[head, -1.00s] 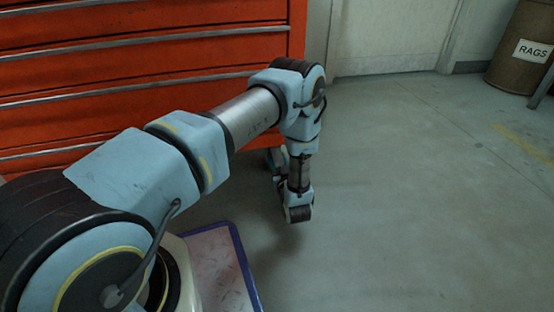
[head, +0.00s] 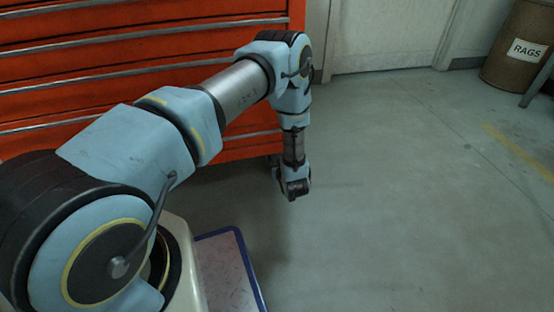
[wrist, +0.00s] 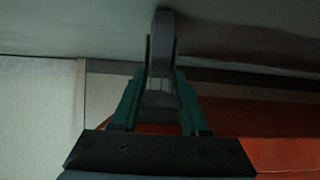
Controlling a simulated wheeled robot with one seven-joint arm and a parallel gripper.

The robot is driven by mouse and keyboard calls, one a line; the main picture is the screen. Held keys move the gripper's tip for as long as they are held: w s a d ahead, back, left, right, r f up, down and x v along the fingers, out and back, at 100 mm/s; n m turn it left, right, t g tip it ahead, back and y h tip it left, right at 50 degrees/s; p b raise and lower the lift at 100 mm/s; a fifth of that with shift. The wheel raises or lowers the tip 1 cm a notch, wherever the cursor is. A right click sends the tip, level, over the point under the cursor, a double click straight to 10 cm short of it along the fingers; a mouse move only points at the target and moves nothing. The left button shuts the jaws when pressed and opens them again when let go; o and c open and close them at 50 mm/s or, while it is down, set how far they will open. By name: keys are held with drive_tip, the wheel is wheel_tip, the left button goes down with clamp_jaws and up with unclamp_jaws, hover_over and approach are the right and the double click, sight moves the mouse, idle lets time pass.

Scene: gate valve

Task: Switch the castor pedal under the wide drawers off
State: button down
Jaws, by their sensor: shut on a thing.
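The wide drawers (head: 130,65) are an orange-red chest with grey handle strips at the left of the head view. Their orange front also shows at the lower right of the wrist view (wrist: 245,115). In the wrist view, my gripper (wrist: 162,70) has its two green fingers closed on either side of a narrow grey piece with a rounded end (wrist: 162,35), which looks like the castor pedal. Its on or off position cannot be told. In the head view, my wrist hangs low by the chest's bottom right corner and hides the fingers and the pedal.
The grey floor (head: 400,180) to the right is clear. A brown RAGS drum (head: 515,45) stands at the far right, and a pale door (head: 385,35) is at the back.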

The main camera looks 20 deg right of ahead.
idle(0.4)
drive_tip(key=shift+c, duration=2)
unclamp_jaws()
drive_tip(key=shift+s+r, duration=0.1)
drive_tip(key=p+v, duration=0.4)
drive_tip(key=v, duration=0.6)
drive_tip(key=shift+s+r, duration=0.2)
drive_tip(key=shift+s, duration=0.05)
